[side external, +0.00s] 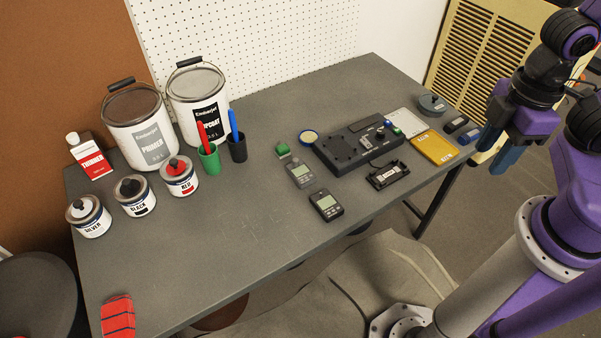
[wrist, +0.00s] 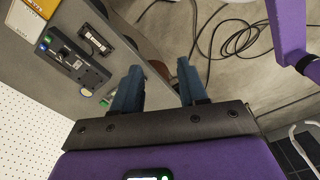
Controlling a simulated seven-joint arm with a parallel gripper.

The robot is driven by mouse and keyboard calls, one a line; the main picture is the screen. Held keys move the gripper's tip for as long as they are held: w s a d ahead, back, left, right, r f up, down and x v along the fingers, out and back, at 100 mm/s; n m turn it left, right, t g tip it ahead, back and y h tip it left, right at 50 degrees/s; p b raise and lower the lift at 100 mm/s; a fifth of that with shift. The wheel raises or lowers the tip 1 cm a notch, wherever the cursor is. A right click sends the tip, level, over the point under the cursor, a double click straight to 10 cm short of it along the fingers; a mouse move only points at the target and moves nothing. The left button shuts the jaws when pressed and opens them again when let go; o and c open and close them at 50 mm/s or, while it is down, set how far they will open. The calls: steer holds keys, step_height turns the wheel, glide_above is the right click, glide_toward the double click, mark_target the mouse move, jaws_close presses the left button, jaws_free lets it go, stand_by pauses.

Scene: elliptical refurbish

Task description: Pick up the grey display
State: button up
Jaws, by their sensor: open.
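A grey handheld unit with a small pale display (side external: 300,173) lies flat on the workbench, left of a large black box. A darker handheld unit with a similar screen (side external: 326,205) lies just in front of it. I cannot make out either unit in the wrist view. My gripper (side external: 490,152) hangs off the right end of the bench, well apart from both units. Its two blue fingers also show in the wrist view (wrist: 158,75), spread apart with nothing between them.
The black box (side external: 355,147), a black holder (side external: 388,175) and a yellow tray (side external: 435,147) lie between my gripper and the grey unit. Pen cups (side external: 209,160), paint tins and cans stand to the left. The bench's front middle is clear.

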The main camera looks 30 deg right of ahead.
steer(key=o, duration=1.1)
steer(key=m, duration=3.1)
glide_above(301, 171)
step_height(301, 171, down, 15)
step_height(301, 171, down, 11)
steer(key=shift+w+d+f, duration=0.15)
steer(key=shift+f, duration=0.05)
steer(key=shift+a+f, duration=0.2)
steer(key=shift+f, duration=2.45)
